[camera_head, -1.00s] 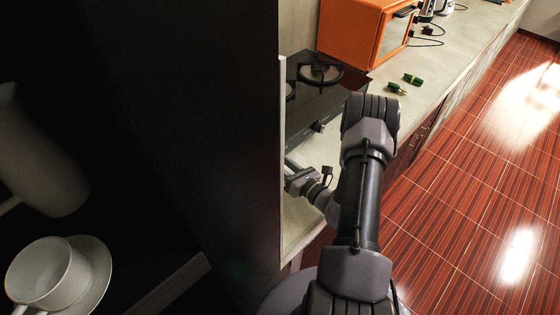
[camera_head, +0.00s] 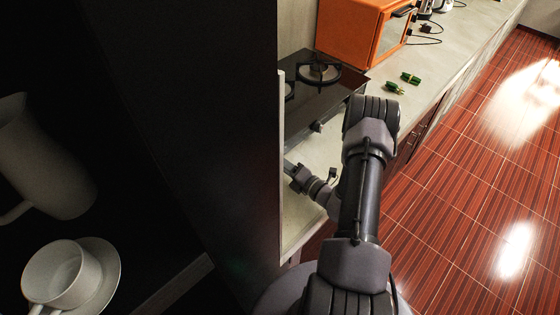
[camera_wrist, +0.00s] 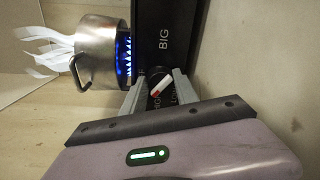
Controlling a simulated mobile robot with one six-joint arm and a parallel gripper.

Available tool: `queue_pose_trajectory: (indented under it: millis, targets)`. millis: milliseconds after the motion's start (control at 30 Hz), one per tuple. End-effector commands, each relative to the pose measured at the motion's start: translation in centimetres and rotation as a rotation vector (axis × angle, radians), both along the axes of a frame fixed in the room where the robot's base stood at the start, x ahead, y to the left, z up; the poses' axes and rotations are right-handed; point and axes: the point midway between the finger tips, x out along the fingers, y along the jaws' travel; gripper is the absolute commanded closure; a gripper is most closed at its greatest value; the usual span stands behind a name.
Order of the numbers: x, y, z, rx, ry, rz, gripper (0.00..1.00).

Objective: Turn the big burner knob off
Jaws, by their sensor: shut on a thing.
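The big burner knob (camera_wrist: 160,85), with a white and red bar on a dark round body, sits below the word BIG on the black stove front (camera_wrist: 166,18) in the wrist view. My gripper (camera_wrist: 158,88) is shut on it, one finger on each side. Blue flame (camera_wrist: 126,55) burns at the base of a steel pot (camera_wrist: 100,50). In the head view my gripper (camera_head: 290,168) is partly behind the dark panel's edge, and the stove (camera_head: 325,90) is beyond it. The big knob and the pot are hidden there.
A dark upright panel (camera_head: 190,110) hides the left part of the counter. An orange oven (camera_head: 355,32) and small green items (camera_head: 410,78) are on the counter past the stove. A white cup (camera_head: 62,275) and jug (camera_head: 40,165) are at the left.

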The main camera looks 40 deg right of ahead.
Motion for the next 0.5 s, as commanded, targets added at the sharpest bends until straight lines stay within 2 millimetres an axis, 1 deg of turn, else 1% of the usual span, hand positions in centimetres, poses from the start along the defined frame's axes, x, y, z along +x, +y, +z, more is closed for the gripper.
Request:
queue_pose_trajectory:
  millis: [300,500]
  targets:
    - [-0.02,-0.03,-0.09,0.288,0.041,0.000,1.00]
    - [0.00,-0.05,-0.16,0.441,0.062,0.001,1.00]
